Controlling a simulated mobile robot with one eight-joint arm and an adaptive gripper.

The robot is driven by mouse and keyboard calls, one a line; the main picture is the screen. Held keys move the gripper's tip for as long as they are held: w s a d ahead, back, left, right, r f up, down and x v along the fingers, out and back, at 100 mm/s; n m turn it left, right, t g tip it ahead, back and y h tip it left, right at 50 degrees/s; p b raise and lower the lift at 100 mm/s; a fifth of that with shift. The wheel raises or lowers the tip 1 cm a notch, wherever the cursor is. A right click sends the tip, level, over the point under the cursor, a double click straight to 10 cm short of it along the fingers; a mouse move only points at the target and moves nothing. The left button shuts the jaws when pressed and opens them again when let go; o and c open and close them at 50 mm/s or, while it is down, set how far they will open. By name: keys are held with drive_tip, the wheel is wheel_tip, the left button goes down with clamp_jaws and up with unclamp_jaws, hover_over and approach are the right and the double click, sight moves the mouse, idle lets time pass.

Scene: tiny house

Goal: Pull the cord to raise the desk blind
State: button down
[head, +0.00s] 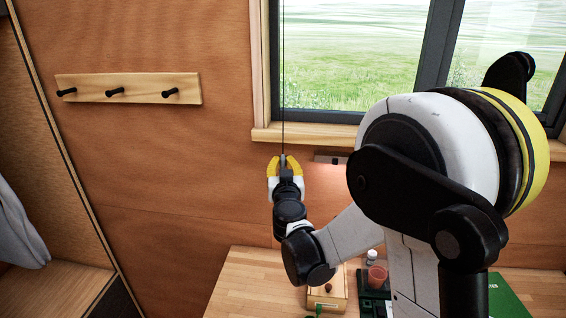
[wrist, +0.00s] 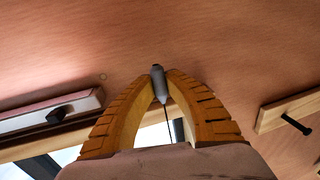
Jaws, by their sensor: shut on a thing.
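The thin dark cord (head: 283,90) hangs straight down in front of the left side of the window in the head view. My gripper (head: 285,164) is at its lower end, just below the level of the window sill. In the wrist view, the yellow fingers of my gripper (wrist: 160,84) are shut on a small grey cord pull (wrist: 158,83), one finger on each side. The cord (wrist: 169,122) runs from the pull between the fingers. The blind itself cannot be made out; the window panes show open grass.
A hook rail (head: 130,88) is on the wall to the left. The wooden sill (head: 310,133) juts out near my gripper.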

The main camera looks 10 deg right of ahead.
drive_tip(key=c, duration=1.4)
unclamp_jaws()
drive_tip(key=shift+f, duration=0.1)
drive_tip(key=s+a, duration=0.2)
drive_tip(key=s, duration=0.9)
drive_tip(key=shift+s+a, duration=0.15)
drive_tip(key=shift+s, duration=0.25)
